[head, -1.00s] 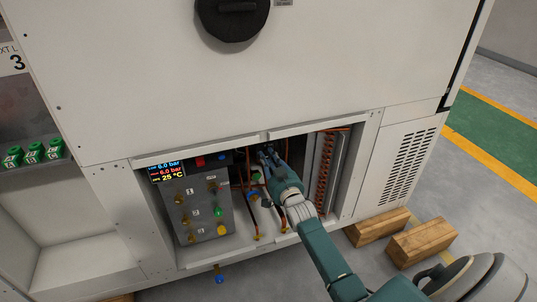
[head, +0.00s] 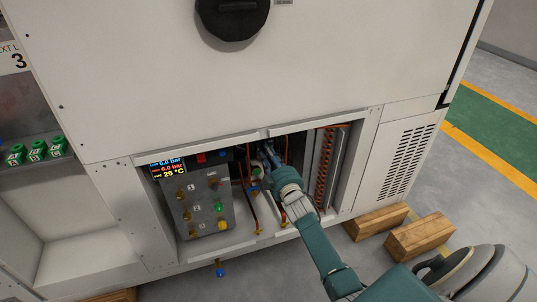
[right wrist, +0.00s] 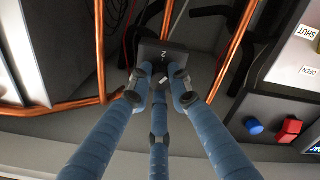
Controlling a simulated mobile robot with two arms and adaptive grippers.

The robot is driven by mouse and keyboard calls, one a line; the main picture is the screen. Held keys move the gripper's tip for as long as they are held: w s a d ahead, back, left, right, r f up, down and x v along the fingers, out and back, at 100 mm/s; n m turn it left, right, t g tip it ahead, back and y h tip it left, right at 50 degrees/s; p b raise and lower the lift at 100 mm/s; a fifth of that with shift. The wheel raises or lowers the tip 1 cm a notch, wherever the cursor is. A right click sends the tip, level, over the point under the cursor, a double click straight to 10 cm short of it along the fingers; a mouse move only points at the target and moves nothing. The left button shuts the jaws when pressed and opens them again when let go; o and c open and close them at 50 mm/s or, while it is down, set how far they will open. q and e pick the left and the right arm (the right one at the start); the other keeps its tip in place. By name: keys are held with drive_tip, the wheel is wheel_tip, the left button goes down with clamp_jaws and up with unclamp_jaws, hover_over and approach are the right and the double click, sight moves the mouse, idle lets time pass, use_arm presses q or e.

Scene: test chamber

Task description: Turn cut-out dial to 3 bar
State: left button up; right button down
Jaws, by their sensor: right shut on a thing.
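My right gripper (head: 267,152) reaches into the open bay of the white cabinet. In the right wrist view its blue fingers (right wrist: 163,80) close together at the front of a small dark box (right wrist: 178,58) marked with a 2. The gripper is shut on what seems to be the cut-out dial, which the fingers mostly hide; its pointer and setting cannot be read. The display (head: 167,168) at the bay's upper left shows two readings of 6.0 bar and 25 °C. My left gripper is not in view.
A grey control panel (head: 186,225) with coloured knobs stands left of my arm. Copper pipes (right wrist: 238,45) run close beside the box, and a finned coil (head: 326,165) stands at the right. Wooden blocks (head: 420,238) lie on the floor.

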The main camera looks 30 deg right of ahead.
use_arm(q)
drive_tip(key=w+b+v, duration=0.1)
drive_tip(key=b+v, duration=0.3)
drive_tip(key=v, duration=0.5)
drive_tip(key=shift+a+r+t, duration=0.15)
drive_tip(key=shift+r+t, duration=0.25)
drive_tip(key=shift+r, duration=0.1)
use_arm(e)
drive_tip(key=shift+d+n, duration=0.1)
drive_tip(key=shift+n, duration=12.6)
drive_tip(key=c, duration=1.6)
unclamp_jaws()
